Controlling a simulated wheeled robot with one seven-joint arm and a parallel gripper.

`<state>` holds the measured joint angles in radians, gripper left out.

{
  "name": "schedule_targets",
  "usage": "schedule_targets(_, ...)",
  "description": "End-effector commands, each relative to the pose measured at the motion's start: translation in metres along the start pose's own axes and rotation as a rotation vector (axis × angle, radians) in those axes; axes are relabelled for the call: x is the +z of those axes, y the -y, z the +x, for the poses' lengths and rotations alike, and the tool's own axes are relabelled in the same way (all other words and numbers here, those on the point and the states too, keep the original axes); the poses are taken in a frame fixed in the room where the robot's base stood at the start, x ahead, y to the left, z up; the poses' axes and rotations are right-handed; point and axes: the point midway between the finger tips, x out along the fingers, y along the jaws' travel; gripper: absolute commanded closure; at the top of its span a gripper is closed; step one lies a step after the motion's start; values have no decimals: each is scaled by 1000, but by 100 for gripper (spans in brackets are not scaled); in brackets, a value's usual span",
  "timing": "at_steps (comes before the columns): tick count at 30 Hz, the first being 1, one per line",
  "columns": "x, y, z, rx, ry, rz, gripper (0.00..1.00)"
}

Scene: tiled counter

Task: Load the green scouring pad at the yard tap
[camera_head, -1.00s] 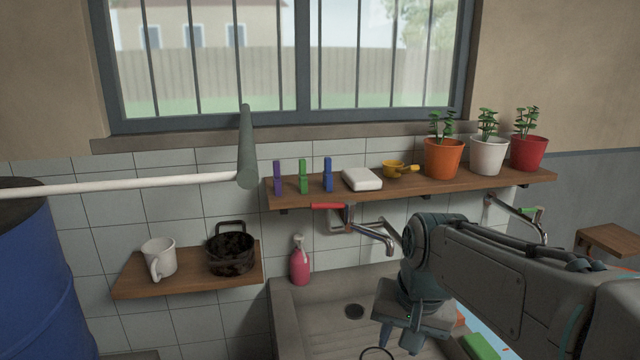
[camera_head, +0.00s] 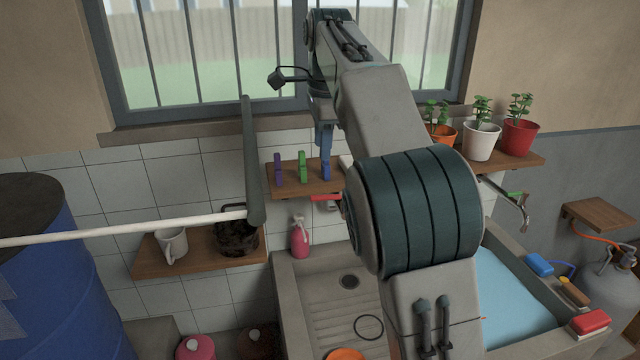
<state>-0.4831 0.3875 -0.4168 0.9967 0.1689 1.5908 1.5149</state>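No green scouring pad shows now; my arm covers much of the sink front. A tap with a red handle (camera_head: 325,198) is mostly hidden behind my arm. Another tap, with a green handle (camera_head: 516,195), juts from the wall at right. My gripper (camera_head: 324,148) points down at the shelf, in line with the blue peg (camera_head: 326,170). Its fingers are seen edge-on, so I cannot tell whether they are open or touch the peg.
A purple peg (camera_head: 278,170) and green peg (camera_head: 303,167) stand on the shelf (camera_head: 290,190). Potted plants stand at its right. The sink (camera_head: 320,300) holds blue water at right. A blue item (camera_head: 540,264), brush (camera_head: 574,291) and red pad (camera_head: 590,321) lie on its rim.

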Motion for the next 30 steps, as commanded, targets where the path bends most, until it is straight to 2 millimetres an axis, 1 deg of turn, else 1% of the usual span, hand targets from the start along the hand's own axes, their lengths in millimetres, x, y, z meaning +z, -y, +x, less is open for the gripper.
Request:
schedule_targets(2,1,0,6,2,-1,4,66)
schedule_targets(5,0,0,21,3,-1,4,66)
schedule_targets(15,0,-1,91,4,-1,1,66)
schedule_targets(19,0,-1,114,3,-2,2,66)
schedule_targets(24,0,0,130,0,-1,2,66)
schedule_targets(30,0,0,136,-1,-1,1,66)
